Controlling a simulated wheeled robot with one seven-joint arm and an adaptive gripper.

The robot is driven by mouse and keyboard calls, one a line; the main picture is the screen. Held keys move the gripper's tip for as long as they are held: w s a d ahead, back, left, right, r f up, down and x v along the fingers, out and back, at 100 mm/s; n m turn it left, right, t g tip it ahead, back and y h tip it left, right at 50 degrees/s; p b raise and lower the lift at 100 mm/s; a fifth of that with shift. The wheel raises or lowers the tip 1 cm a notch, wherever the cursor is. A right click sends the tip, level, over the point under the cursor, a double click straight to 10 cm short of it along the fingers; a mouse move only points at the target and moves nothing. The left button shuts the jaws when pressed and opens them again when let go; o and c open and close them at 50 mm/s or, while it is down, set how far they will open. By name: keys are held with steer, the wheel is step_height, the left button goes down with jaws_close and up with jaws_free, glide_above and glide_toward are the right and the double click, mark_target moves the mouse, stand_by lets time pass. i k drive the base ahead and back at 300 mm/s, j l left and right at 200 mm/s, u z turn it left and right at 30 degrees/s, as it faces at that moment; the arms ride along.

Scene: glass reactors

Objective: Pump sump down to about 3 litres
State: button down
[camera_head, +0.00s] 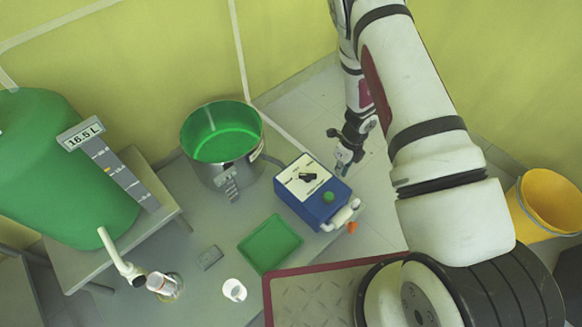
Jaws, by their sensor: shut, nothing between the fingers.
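A large green vessel (62,180) stands on a raised stand at the left, with a grey scale and a display reading 16.5 L (80,134). A steel pot (222,172) with green liquid in it stands at the back of the grey surface and has a small scale on its front. I cannot tell which of the two is the sump. A blue box (312,190) with a white panel, a black dial and a green button stands right of the pot. My gripper (343,164) is shut and empty, just beyond the box's upper right corner and apparently apart from it.
A green tray (270,245), a small grey block (210,257), a white cup (234,290) and a glass vessel (166,286) lie in front. A yellow bucket (548,205) stands at the right.

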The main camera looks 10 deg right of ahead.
mark_target(329, 196)
steer(key=l+u, duration=0.3)
steer(key=l, duration=0.35)
steer(key=l+u, duration=0.3)
steer(key=l, duration=0.4)
steer(key=k+j, duration=0.05)
